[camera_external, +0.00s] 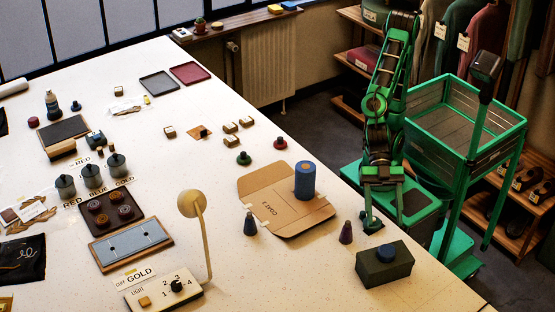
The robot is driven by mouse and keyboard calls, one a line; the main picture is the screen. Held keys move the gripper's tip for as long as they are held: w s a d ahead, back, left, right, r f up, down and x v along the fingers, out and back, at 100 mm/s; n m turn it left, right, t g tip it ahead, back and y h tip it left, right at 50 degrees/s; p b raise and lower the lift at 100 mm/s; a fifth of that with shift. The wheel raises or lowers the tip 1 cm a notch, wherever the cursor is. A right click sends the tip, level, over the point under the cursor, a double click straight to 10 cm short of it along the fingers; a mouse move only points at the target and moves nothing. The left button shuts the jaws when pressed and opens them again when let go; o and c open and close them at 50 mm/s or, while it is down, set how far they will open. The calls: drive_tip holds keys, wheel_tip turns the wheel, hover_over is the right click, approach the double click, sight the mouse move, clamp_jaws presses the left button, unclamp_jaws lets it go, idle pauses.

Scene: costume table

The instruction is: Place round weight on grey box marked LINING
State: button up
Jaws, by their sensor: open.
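My gripper (371,224) hangs low over the right side of the table, pointing down and open, with nothing visible between its fingers. Small round knobbed pieces that look like weights stand farther back: a green one (244,159) and a red one (280,144). Three grey knobbed canisters (66,187) stand at the left. I cannot tell which of these is the round weight.
A purple cone (345,234) stands close left of my gripper. A blue cylinder (304,180) stands on a brown cardboard folder (284,208). A grey-blue cone (250,226) and a lamp (191,204) stand farther left. Bare table lies between the lamp and the box.

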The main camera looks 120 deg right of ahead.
drive_tip(key=shift+v, duration=1.7)
